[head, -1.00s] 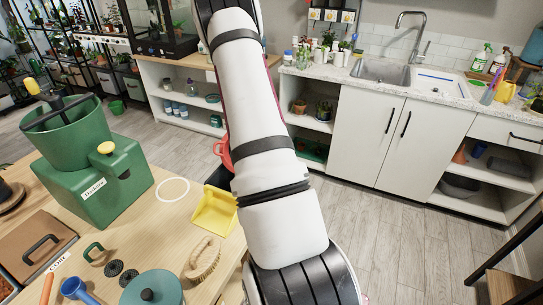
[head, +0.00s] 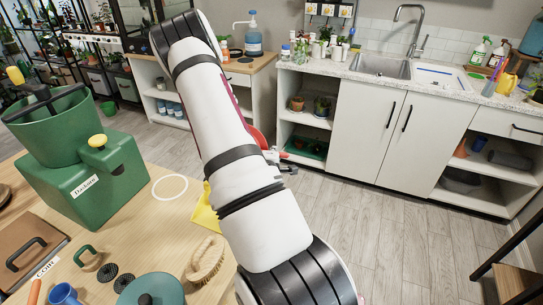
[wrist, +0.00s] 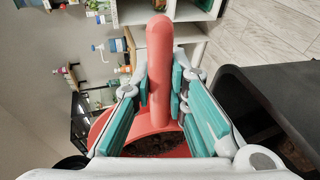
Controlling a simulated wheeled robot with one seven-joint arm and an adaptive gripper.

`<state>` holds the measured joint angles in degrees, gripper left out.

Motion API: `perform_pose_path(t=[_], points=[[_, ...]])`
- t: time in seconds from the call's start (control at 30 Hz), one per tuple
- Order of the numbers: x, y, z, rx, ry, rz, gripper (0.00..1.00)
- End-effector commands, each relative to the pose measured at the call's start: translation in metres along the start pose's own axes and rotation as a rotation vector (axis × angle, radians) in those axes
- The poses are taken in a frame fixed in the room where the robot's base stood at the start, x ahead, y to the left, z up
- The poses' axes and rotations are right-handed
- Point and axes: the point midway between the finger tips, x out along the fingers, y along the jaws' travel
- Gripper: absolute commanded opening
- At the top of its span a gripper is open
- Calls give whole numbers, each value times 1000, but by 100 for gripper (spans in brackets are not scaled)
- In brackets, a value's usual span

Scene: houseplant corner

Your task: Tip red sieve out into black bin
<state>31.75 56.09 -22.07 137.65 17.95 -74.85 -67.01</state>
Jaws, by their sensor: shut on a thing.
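The red sieve (wrist: 155,122) fills the lower middle of the wrist view, with dark crumbly material in its bowl. My gripper (wrist: 160,85) is shut on its thick red handle, which stands between the teal finger pads. In the head view a red part of the sieve (head: 259,139) and part of my gripper (head: 281,160) show just right of my arm; the rest is hidden behind the arm. The black bin (wrist: 285,80) is at the right of the wrist view, beside the sieve and apart from its visible rim. I cannot make out the bin in the head view.
A wooden table (head: 150,225) at the left holds a green machine (head: 90,170), a white ring (head: 169,187), a yellow dustpan (head: 205,213) and a brush (head: 206,260). A sink counter (head: 400,75) stands at the back.

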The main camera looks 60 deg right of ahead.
Motion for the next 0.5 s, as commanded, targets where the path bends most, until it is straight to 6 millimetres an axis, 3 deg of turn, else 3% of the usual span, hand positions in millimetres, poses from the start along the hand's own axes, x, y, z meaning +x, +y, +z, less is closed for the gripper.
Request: perform_pose_path(t=[0.5], points=[[-7,-6,0,-4,-1,155,0]])
